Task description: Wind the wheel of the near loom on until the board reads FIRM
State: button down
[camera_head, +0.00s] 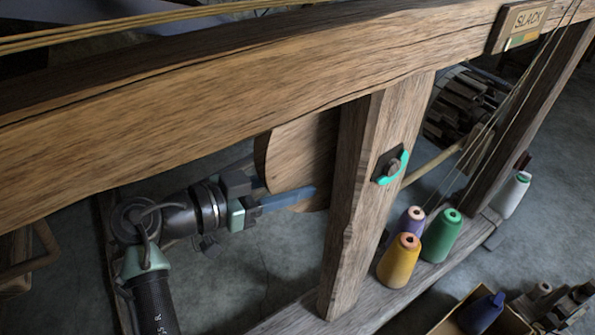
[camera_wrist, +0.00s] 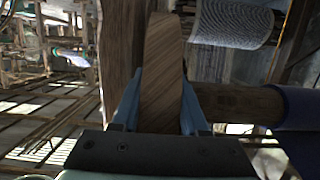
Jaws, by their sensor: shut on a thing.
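The board (camera_head: 527,20) hangs on the top beam at the upper right and reads SLACK, with a coloured strip below the word. A rounded wooden piece (camera_head: 300,150), which looks like the wheel, shows under the beam, partly hidden by the beam and the post. My gripper (camera_head: 300,196) reaches it from the left, with blue fingers at its lower edge. In the wrist view, the two fingers of my gripper (camera_wrist: 161,108) stand on either side of this wooden piece (camera_wrist: 163,60) and are shut on it.
A thick post (camera_head: 362,200) stands just right of my gripper, carrying a turquoise catch (camera_head: 391,167). Yellow (camera_head: 398,262), green (camera_head: 441,237) and purple (camera_head: 410,222) thread cones stand on the lower rail. The heavy beam (camera_head: 200,85) passes above my arm.

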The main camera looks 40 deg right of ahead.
jog(key=shift+a+r+y+p, duration=0.2)
jog(key=shift+r+y+p, duration=0.2)
jog(key=shift+r+p, duration=0.05)
jog(key=shift+c, duration=2.1)
grip_release()
jog(key=shift+f, duration=0.1)
